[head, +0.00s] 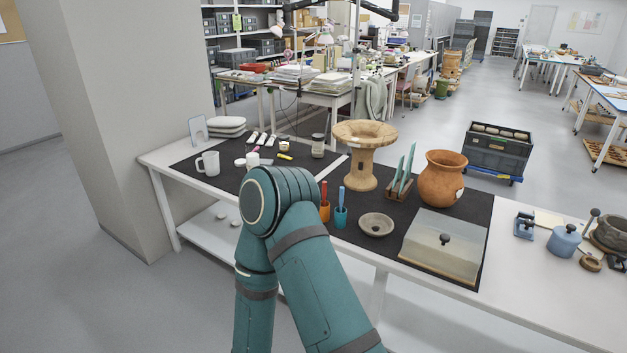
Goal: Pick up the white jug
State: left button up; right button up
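The white jug (210,164) stands upright at the left end of the worktable, on a dark mat (186,166). Its handle shows on its left side. Nothing touches it that I can see. One of my teal arms rises from the bottom middle of the head view, with its bent joint in front of the table. Neither of my grippers shows in this view, so I cannot see whether they are open or shut.
Small white pieces (240,162) and a glass jar (318,145) lie right of the jug. White stacked slabs (226,125) stand behind it. A pillar (125,110) stands close left.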

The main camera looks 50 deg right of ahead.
aim_at(210, 159)
jog(key=z, duration=1.45)
jog(key=i+j+z, duration=0.2)
jog(key=j+z, duration=0.15)
jog(key=i+j+z, duration=0.1)
jog(key=j+z, duration=0.25)
jog(key=i+j+z, duration=0.1)
jog(key=j, duration=0.35)
jog(key=i+j+z, duration=0.1)
jog(key=j, duration=0.4)
jog(key=i+j+z, duration=0.1)
jog(key=j, duration=0.4)
jog(key=i+j+z, duration=0.1)
jog(key=j, duration=1)
jog(key=i+j, duration=0.15)
jog(key=j, duration=1.1)
jog(key=i, duration=0.05)
